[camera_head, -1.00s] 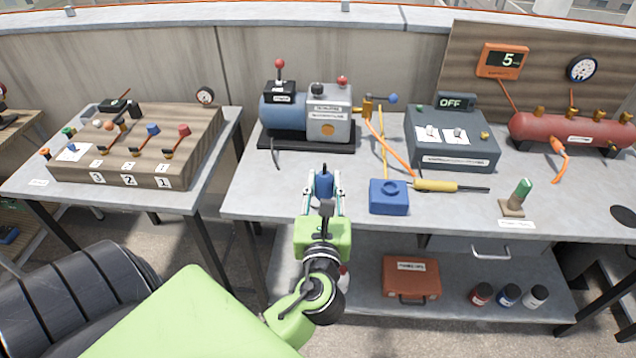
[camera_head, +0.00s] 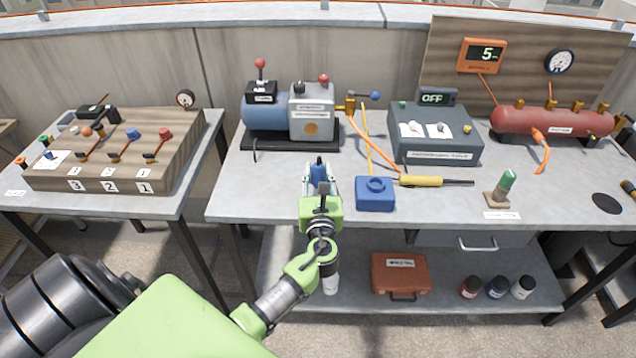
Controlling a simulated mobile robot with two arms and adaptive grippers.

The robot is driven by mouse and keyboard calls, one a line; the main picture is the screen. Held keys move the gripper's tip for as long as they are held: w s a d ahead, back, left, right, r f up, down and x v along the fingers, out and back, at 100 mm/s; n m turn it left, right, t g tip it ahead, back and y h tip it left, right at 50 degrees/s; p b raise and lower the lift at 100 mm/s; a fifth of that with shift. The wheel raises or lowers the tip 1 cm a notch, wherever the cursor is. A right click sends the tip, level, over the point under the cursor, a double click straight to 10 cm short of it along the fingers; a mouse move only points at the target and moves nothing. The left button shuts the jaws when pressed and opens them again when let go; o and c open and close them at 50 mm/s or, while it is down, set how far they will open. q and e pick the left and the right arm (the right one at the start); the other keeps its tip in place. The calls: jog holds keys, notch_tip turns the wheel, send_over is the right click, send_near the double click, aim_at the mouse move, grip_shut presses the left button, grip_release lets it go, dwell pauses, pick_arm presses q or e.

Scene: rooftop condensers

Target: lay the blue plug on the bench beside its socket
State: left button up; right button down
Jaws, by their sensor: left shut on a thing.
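My left gripper (camera_head: 320,182) is shut on the blue plug (camera_head: 318,172), which shows between its fingers over the front part of the bench (camera_head: 270,185). The fingers hide part of the plug, and I cannot tell whether its underside touches the bench top. The blue socket (camera_head: 375,195) is a small box with a round opening on top. It stands on the bench just right of the gripper, with a gap between them. My right gripper is not in view.
A motor-and-pump unit (camera_head: 312,112) stands behind the gripper. A yellow-handled tool (camera_head: 420,181) lies right of the socket, with a grey OFF box (camera_head: 435,147) behind. A green-topped piece (camera_head: 505,185) stands farther right. The bench left of the gripper is clear.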

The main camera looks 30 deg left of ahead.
pick_arm(q)
notch_tip(320, 180, down, 3)
jog(key=shift+r+b, duration=0.1)
jog(key=shift+b, duration=0.2)
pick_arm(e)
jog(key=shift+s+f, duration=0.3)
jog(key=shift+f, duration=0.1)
pick_arm(q)
jog(key=shift+f, duration=0.25)
jog(key=o, duration=1.1)
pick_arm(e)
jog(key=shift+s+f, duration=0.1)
